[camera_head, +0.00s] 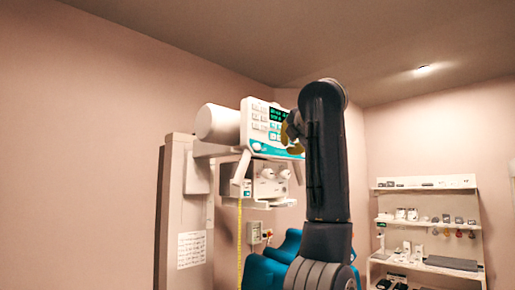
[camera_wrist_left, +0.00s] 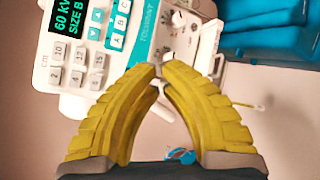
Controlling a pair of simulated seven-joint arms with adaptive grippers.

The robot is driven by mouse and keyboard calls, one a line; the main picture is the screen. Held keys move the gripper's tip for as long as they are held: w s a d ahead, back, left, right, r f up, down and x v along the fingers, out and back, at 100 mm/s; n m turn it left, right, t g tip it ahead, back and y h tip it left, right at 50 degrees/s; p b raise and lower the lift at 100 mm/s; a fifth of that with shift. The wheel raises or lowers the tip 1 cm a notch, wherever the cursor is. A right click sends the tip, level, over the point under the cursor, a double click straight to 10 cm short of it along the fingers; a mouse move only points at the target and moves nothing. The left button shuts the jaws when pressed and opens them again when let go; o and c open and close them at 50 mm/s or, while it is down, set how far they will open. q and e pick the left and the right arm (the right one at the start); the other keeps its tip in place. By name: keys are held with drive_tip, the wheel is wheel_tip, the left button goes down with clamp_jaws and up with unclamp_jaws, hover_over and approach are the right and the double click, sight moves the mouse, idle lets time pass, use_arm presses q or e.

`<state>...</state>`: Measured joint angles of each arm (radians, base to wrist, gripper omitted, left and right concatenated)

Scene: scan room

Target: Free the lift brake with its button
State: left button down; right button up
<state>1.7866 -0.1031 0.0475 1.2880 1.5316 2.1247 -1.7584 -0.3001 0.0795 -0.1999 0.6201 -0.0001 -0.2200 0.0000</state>
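A white x-ray tube head with a control panel (camera_head: 262,125) stands on a column at the centre of the head view. In the left wrist view the panel (camera_wrist_left: 82,50) shows a green display, number keys, lettered keys and teal arrow keys. I cannot tell which button is the lift brake's. My left gripper (camera_head: 292,132) is at the panel's right end, partly hidden behind my dark arm. In the left wrist view its yellow fingers (camera_wrist_left: 160,72) come together at the tips with nothing between them, over the panel's lower edge. I cannot tell whether they touch it. My right gripper does not show.
A grey column (camera_head: 178,210) carries the tube head, with a white collimator part (camera_head: 268,188) below the panel. A yellow tape (camera_head: 240,240) hangs down there. Blue padded furniture (camera_head: 265,272) stands behind my arm. A white shelf unit (camera_head: 428,235) with small items stands at right.

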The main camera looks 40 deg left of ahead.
use_arm(q)
approach(264, 151)
drive_tip(key=shift+w+d+f+x, duration=0.1)
drive_tip(key=shift+d+x, duration=0.05)
drive_tip(key=shift+x, duration=0.65)
drive_tip(key=shift+w+d+f+x, duration=0.1)
drive_tip(key=shift+w+d+x, duration=0.05)
drive_tip(key=shift+x, duration=0.7)
drive_tip(key=shift+w+d+f+x, duration=0.1)
drive_tip(key=shift+d+x, duration=0.05)
drive_tip(key=shift+x, duration=0.65)
drive_tip(key=shift+w+a, duration=0.15)
drive_tip(key=shift+a, duration=0.75)
idle(0.7)
drive_tip(key=shift+d, duration=0.8)
drive_tip(key=shift+s+d, duration=0.2)
drive_tip(key=shift+d, duration=0.65)
drive_tip(key=shift+s+d, duration=0.2)
drive_tip(key=shift+d, duration=0.65)
drive_tip(key=shift+s+d, duration=0.2)
drive_tip(key=shift+d, duration=0.6)
